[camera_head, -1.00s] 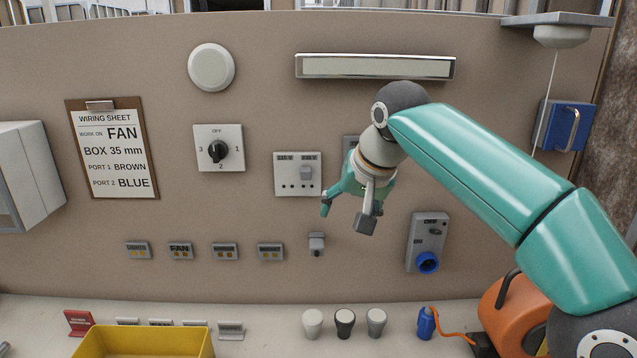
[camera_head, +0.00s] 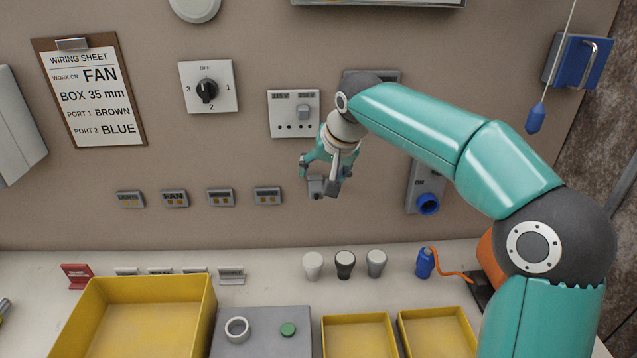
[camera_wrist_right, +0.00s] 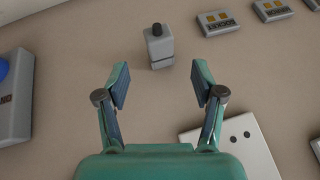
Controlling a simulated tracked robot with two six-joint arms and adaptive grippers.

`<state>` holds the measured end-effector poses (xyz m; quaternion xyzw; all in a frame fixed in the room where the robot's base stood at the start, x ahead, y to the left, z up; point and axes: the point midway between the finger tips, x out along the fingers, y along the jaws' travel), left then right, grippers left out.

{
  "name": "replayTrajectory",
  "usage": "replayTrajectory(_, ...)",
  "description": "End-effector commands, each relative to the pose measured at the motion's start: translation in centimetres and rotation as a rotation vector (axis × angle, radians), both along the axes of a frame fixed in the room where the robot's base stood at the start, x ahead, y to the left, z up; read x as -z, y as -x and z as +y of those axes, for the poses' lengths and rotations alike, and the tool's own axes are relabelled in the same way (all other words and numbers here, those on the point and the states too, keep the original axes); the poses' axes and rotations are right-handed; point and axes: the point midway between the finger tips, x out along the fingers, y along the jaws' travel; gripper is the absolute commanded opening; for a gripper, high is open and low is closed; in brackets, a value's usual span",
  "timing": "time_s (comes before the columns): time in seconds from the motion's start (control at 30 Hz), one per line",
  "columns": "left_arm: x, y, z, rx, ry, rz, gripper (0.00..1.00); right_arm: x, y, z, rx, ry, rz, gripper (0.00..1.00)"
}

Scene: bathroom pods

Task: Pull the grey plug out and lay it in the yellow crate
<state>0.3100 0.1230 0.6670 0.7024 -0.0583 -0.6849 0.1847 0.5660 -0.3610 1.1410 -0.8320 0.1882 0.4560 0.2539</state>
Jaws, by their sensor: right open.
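My right gripper (camera_head: 324,168) is open and empty, below and right of the plate. The large yellow crate (camera_head: 208,312) stands on the bench, lower left. My left gripper is out of view.
Two smaller yellow trays (camera_head: 326,340) (camera_head: 403,335) and a grey block with a white ring (camera_head: 237,329) and green button stand right of the crate. Three cups (camera_head: 345,262) and a blue plug on an orange cord (camera_head: 424,262) are behind them. Bare wall surrounds the fittings.

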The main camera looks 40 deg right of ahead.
Motion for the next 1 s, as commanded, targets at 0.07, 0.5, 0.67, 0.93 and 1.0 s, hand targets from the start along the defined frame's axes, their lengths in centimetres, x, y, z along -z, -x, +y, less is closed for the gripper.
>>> replayTrajectory(0.07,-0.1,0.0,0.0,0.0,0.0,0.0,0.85,1.4,-0.7,-0.2,0.001,0.0,0.004,0.68)
replayTrajectory(0.5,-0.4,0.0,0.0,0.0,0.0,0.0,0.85,4.6,-2.7,-0.5,0.001,0.0,0.001,0.68)
replayTrajectory(0.67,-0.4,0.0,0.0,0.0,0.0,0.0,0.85,4.6,-2.7,-0.5,0.001,0.0,0.001,0.68)
replayTrajectory(0.93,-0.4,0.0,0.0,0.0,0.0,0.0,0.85,4.6,-2.7,-0.5,0.001,0.0,0.001,0.34)
replayTrajectory(1.0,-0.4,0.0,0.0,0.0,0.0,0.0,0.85,4.5,-2.7,-0.5,0.001,0.0,0.001,0.23)
